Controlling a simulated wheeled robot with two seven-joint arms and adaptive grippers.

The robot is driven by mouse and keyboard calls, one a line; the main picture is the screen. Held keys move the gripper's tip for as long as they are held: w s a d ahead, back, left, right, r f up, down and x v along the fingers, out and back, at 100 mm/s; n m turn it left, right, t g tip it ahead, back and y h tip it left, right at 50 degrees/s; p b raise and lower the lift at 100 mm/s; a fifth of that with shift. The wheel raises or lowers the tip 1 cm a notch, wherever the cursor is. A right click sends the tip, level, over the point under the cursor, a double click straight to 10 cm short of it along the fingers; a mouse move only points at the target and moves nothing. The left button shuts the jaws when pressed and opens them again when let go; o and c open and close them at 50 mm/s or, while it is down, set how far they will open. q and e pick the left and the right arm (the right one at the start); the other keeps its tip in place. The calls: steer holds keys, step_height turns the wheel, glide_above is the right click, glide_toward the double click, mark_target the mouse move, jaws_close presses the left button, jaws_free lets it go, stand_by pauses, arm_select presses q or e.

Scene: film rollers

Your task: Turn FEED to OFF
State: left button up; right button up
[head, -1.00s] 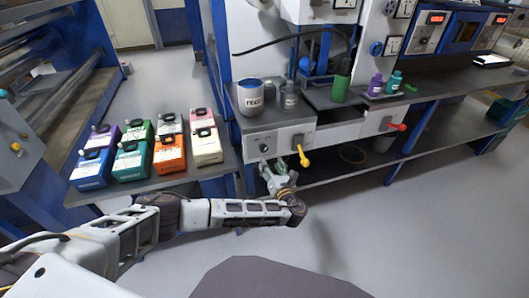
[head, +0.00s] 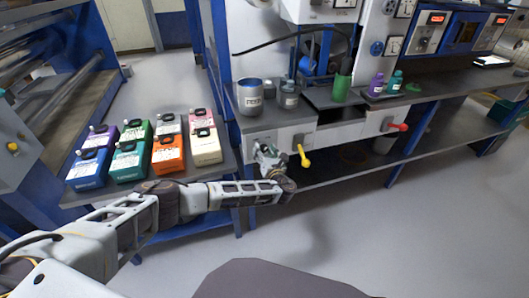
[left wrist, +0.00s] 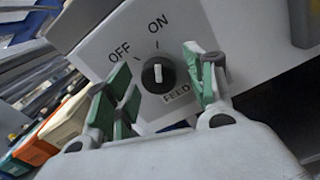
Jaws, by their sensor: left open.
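The FEED knob (left wrist: 158,75) is a round black dial with a white pointer bar on a light panel (left wrist: 228,22), in the left wrist view. ON and OFF are printed above it, and the bar lines up with the ON mark. My left gripper (left wrist: 160,88) is open, its green-padded fingers on either side of the knob in that view. I cannot tell whether they touch it. In the head view my left gripper (head: 268,158) is at the bench's front panel and covers the knob. My right gripper is not in view.
A yellow lever (head: 303,156) sticks out just right of my left gripper, and a red lever (head: 399,127) is farther right. A grey can (head: 250,96) stands on the bench above. Several coloured boxes (head: 130,160) stand on a shelf at left.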

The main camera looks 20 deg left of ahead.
arm_select(q)
steer(key=c, duration=1)
